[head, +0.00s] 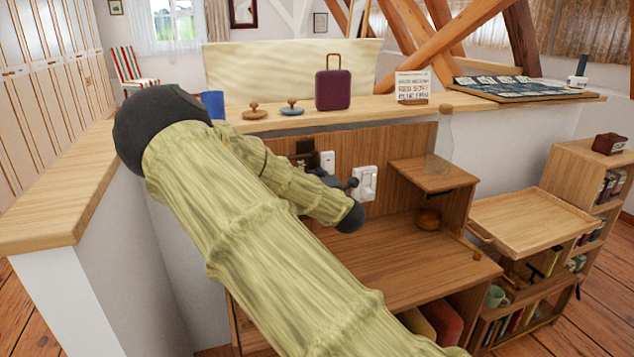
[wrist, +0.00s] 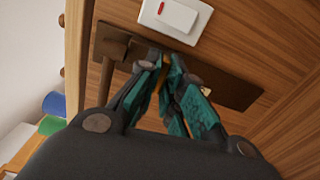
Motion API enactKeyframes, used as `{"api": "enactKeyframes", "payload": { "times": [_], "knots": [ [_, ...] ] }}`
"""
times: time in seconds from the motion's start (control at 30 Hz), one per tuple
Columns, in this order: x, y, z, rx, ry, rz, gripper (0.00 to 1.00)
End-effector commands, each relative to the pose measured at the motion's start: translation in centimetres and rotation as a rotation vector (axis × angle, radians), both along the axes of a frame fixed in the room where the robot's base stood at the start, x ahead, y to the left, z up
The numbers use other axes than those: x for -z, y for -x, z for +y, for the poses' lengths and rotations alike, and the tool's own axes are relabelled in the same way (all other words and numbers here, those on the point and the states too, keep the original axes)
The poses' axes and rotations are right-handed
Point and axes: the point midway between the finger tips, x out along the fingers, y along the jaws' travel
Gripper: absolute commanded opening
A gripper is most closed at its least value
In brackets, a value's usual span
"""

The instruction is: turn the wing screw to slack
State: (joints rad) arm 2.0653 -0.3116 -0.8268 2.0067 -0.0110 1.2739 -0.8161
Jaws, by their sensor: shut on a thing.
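In the wrist view my gripper (wrist: 162,62) has its teal-padded fingers brought together in front of a dark brown plate (wrist: 235,86) on the wooden panel. A thin brass-coloured sliver (wrist: 157,88) shows between the fingers. It looks like part of the wing screw; the rest is hidden by the fingers, so its angle cannot be told. A brown peg-like part (wrist: 112,42) stands at the plate's left end. In the head view the plate (head: 301,151) is partly covered by my arm, and the fingertips cannot be made out.
A white switch with a red mark (wrist: 170,16) sits just above the fingers. White switches (head: 364,183) are also on the panel in the head view. A small shelf (head: 432,177) juts out to the right. Stamps, a purple suitcase (head: 333,90) and a sign (head: 411,86) stand on the ledge above.

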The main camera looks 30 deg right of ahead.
Motion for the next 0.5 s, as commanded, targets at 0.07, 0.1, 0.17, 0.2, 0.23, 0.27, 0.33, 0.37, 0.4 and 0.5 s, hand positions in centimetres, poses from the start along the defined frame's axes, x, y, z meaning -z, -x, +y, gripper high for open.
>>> {"api": "enactKeyframes", "payload": {
  "times": [0.07,0.1,0.17,0.2,0.23,0.27,0.33,0.37,0.4,0.5],
  "knots": [
    [0.09,-0.11,0.09,-0.003,0.052,0.010,0.00],
    [0.07,-0.13,0.13,-0.003,0.075,0.015,0.00],
    [0.04,-0.13,0.12,-0.003,0.105,0.022,0.00],
    [0.02,-0.12,0.08,-0.002,0.123,0.027,0.00],
    [0.02,-0.12,0.06,-0.002,0.135,0.030,0.00],
    [0.04,-0.11,0.06,-0.002,0.146,0.032,0.00],
    [0.06,-0.11,0.07,-0.002,0.168,0.038,0.00],
    [0.05,-0.11,0.07,-0.002,0.175,0.040,0.00],
    [0.04,-0.11,0.07,-0.002,0.184,0.042,0.00],
    [0.00,-0.11,0.07,-0.002,0.199,0.046,0.00]
  ]
}}
